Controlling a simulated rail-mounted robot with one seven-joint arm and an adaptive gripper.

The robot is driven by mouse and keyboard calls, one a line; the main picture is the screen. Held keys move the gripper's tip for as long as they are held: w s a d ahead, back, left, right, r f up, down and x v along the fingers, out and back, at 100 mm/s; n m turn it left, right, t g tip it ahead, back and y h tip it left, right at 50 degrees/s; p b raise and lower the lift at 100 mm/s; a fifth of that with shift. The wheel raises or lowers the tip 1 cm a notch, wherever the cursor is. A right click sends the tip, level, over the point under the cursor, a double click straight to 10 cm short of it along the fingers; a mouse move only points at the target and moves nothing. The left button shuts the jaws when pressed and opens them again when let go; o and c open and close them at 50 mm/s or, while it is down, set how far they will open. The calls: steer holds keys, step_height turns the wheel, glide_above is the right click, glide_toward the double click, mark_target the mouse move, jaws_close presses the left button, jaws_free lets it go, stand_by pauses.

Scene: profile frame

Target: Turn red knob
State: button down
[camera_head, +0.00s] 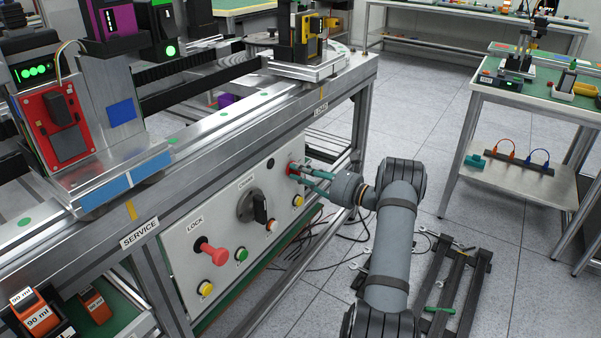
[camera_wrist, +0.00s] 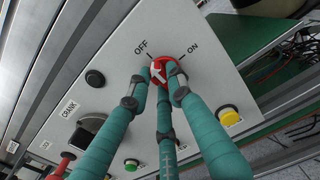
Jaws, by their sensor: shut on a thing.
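The red knob (camera_wrist: 158,68) is in the wrist view, on the light panel between the printed labels OFF, at left, and ON, at right. It has a white mark on its face; the fingers partly cover it, so I cannot tell exactly where it points. My gripper (camera_wrist: 160,82) has teal fingers closed around the knob, with fingertips at its left, right and lower sides. In the head view, the red knob (camera_head: 291,168) is a small red patch at the panel's upper right, mostly hidden by my gripper (camera_head: 299,172).
Left of the knob are a black button (camera_wrist: 95,78) and the black crank switch (camera_head: 255,206). A yellow button (camera_wrist: 228,115) sits close below right of the knob. A red LOCK knob (camera_head: 212,252) and a green button (camera_head: 241,254) are lower left. The bench edge (camera_head: 225,150) overhangs the panel.

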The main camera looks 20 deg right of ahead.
steer(key=shift+m+p, duration=0.3)
steer(key=m+p, duration=0.2)
steer(key=m, duration=0.3)
steer(key=m+p, duration=0.2)
steer(key=m, duration=0.4)
steer(key=d+m+p, duration=0.1)
steer(key=m+p, duration=0.1)
steer(key=m, duration=0.4)
steer(key=shift+w+p, duration=0.25)
steer(key=shift+p, duration=0.05)
steer(key=shift+m, duration=0.4)
steer(key=c, duration=1.6)
jaws_free()
steer(key=shift+o, duration=0.2)
steer(key=shift+s, duration=0.1)
steer(key=v, duration=1.2)
